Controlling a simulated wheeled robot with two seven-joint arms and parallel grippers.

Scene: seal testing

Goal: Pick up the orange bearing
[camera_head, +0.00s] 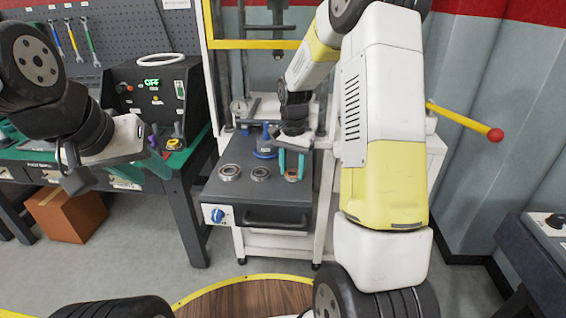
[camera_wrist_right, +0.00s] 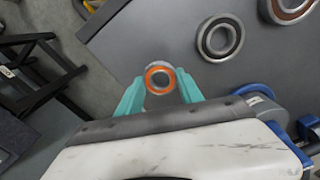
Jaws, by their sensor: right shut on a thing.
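The orange bearing (camera_wrist_right: 160,79) is a small ring with an orange seal between the two teal fingertips of my right gripper (camera_wrist_right: 160,88) in the right wrist view. In the head view the orange bearing (camera_head: 292,175) shows at the right end of a row on the dark work surface, at the fingertips of my right gripper (camera_head: 291,168). The right gripper is shut on it. Whether the bearing is clear of the surface cannot be told. My left gripper (camera_head: 143,172) hangs at the left, away from the bearings, its fingers apart and empty.
A control box (camera_head: 152,88) sits on the green bench at left. A red-tipped yellow lever (camera_head: 494,134) sticks out at right.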

